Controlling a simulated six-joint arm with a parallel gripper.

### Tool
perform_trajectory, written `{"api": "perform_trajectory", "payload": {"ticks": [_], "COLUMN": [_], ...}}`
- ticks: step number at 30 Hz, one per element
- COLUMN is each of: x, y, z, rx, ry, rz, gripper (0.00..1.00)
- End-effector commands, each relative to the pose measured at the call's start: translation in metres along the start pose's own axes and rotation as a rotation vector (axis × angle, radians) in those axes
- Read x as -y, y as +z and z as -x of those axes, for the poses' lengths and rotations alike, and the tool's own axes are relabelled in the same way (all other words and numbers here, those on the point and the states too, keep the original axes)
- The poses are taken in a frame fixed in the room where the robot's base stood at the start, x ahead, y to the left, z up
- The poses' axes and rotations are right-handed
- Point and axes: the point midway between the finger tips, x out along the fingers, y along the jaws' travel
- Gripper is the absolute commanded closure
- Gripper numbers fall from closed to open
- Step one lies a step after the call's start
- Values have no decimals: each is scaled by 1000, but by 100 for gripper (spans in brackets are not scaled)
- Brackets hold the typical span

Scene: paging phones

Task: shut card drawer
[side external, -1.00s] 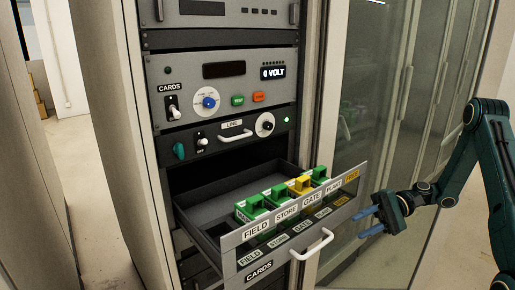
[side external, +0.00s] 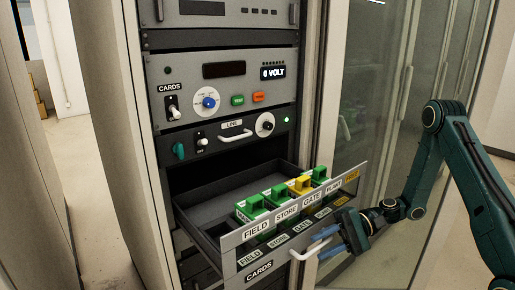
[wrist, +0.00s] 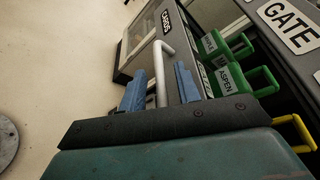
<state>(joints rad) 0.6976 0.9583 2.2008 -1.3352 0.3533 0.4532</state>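My gripper (side external: 322,241) is at the right end of the handle. In the wrist view my gripper (wrist: 159,88) has its two blue fingers apart, with the handle (wrist: 160,62) showing between them and a gap on either side. Whether a finger touches the handle I cannot tell.
Above the drawer are a panel with a LINE handle (side external: 235,134) and a unit reading 0 VOLT (side external: 272,72). A glass cabinet door (side external: 390,110) stands to the right. Bare floor (wrist: 50,70) shows beside the drawer in the wrist view.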

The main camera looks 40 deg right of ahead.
Motion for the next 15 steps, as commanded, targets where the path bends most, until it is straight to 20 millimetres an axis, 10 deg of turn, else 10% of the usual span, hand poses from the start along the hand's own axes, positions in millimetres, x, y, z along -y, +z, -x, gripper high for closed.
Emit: {"api": "perform_trajectory", "payload": {"ticks": [10, 15], "x": [0, 0], "y": [0, 0], "z": [-2, -2], "rx": [0, 0], "ry": [0, 0], "rz": [-1, 0], "gripper": [67, 100]}}
